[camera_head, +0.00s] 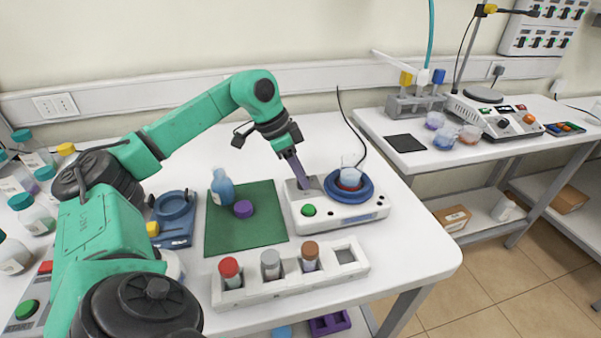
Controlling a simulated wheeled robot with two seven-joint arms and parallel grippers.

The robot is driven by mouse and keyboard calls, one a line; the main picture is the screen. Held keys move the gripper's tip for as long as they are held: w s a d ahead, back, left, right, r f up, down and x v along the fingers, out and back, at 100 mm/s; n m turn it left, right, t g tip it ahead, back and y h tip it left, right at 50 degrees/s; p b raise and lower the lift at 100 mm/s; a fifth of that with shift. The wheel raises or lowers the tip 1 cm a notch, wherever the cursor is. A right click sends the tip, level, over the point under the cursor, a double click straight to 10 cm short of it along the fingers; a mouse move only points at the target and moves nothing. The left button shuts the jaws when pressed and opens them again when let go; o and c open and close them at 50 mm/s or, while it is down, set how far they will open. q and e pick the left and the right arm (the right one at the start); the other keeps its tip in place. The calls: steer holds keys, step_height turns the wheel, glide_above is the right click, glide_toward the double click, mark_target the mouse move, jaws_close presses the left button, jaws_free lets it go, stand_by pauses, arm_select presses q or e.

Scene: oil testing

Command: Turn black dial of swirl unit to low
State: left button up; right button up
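The swirl unit appears to be the white box (337,212) on the near table, with a green button (309,210) on its left and a blue ring (350,192) on its right. A small glass beaker (350,172) stands in the ring. My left gripper (302,184) points down at the top of the unit, behind the green button. Its fingers look close together, but the gap between them is too small to judge. I cannot make out the black dial; the fingertips may hide it. My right gripper is not in view.
A green mat (246,231) with a blue bottle (222,187) and a purple cap (243,209) lies left of the unit. A white rack (290,279) with capped vials stands in front. A black cable rises behind the beaker. Clear tabletop (420,236) lies to the right.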

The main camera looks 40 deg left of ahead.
arm_select(q)
jaws_close()
steer(key=shift+r+m+p, duration=0.3)
steer(key=shift+m+p, duration=0.3)
steer(key=shift+p, duration=0.5)
steer(key=m+g+p, duration=0.1)
steer(key=m+p, duration=0.1)
steer(key=p, duration=0.1)
steer(key=m+g+h+p, duration=0.1)
steer(key=m+p, duration=0.1)
steer(key=p, duration=0.1)
steer(key=m+p, duration=0.2)
steer(key=p, duration=0.2)
steer(key=shift+w+r+m+g, duration=0.2)
steer(key=shift+w+m+g, duration=0.1)
steer(key=shift+g, duration=0.1)
steer(key=shift+f+m+g+p, duration=0.2)
steer(key=shift+m+g+p, duration=0.2)
steer(key=shift+m+p, duration=0.55)
steer(key=shift+a+f+m+g, duration=0.1)
steer(key=shift+m+g, duration=0.2)
steer(key=shift+m, duration=0.75)
steer(key=o, duration=0.8)
jaws_free()
steer(key=shift+f, duration=0.1)
